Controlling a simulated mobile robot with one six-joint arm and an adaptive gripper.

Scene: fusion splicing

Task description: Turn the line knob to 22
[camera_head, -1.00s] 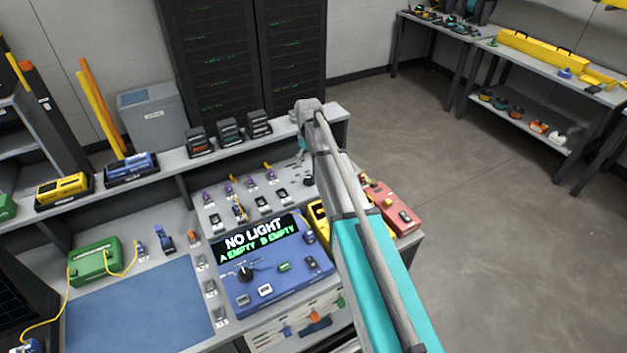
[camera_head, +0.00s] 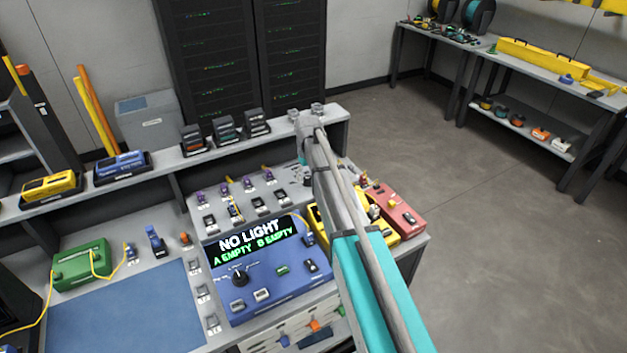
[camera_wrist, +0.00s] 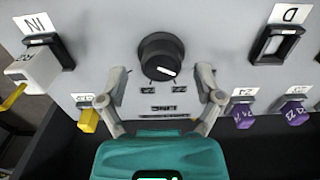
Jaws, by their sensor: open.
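The line knob (camera_wrist: 160,57) is a round black dial on a grey panel, seen upside down in the wrist view. Its white pointer mark points down and to the right in the picture. Two small number labels and a label reading LINE (camera_wrist: 170,108) sit below it; the numbers are too small to read surely. My gripper (camera_wrist: 160,77) is open, with one finger at the lower left and one at the lower right of the knob. Nothing is held, and I cannot tell whether either finger touches the knob.
In the wrist view, a port labelled IN with a white plug (camera_wrist: 34,68) is at left, a D port (camera_wrist: 277,44) at right, and yellow and purple plugs (camera_wrist: 293,113) flank my gripper. In the head view, a blue tester (camera_head: 268,275) reads NO LIGHT.

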